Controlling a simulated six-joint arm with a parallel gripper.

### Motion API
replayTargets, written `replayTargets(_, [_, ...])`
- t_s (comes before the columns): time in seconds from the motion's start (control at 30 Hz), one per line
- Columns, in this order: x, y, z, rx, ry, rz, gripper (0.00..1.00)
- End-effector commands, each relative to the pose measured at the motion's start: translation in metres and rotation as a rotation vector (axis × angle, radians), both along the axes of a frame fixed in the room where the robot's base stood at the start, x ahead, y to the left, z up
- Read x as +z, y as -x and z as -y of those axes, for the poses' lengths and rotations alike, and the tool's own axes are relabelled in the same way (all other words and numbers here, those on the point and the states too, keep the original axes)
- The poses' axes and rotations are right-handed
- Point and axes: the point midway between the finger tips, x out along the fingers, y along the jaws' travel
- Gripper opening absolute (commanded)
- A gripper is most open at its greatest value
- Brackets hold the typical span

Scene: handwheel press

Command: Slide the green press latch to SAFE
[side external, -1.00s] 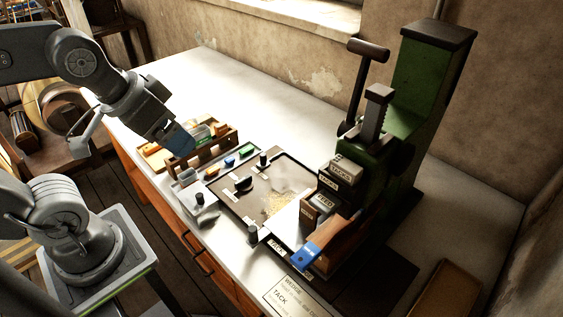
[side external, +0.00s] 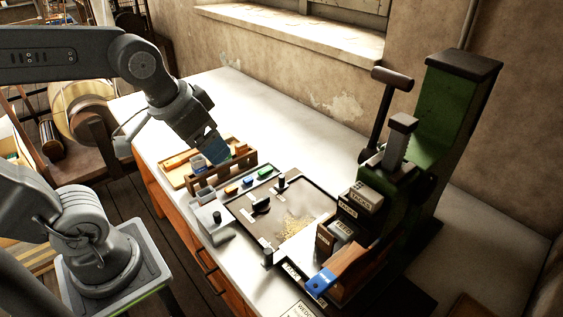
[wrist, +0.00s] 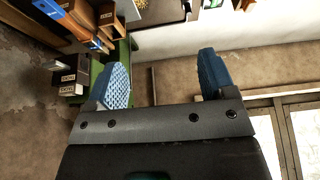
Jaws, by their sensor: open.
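A small green piece (side external: 265,172) sits in the row of coloured sliders on the bench in the side view, beside a blue one (side external: 247,181) and an orange one. I cannot tell whether it is the press latch, and no SAFE mark is readable. The green press (side external: 455,130) stands at the right with a dark lever. My gripper (side external: 220,153) is above the wooden rack, left of and higher than the green piece, apart from it. In the wrist view its two blue pads (wrist: 163,80) are spread with nothing between them.
A dark tray (side external: 315,197) with yellowish grains lies before the press. Labelled blocks (side external: 362,196) and a blue-ended wooden part (side external: 322,280) stand near it. A wooden rack (side external: 205,182) with coloured items lies below my gripper. The white bench (side external: 240,105) is clear toward the back.

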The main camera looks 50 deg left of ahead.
Motion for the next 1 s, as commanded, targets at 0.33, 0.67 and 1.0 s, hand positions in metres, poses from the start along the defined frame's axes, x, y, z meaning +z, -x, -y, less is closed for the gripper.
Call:
replayTargets(0.33, [-0.032, -0.117, -0.026, 0.006, -0.012, -0.203, 0.77])
replayTargets(0.67, [-0.123, -0.208, -0.060, 0.004, -0.001, -0.376, 0.77])
replayTargets(1.0, [-0.177, -0.233, -0.075, -0.001, 0.008, -0.441, 0.77])
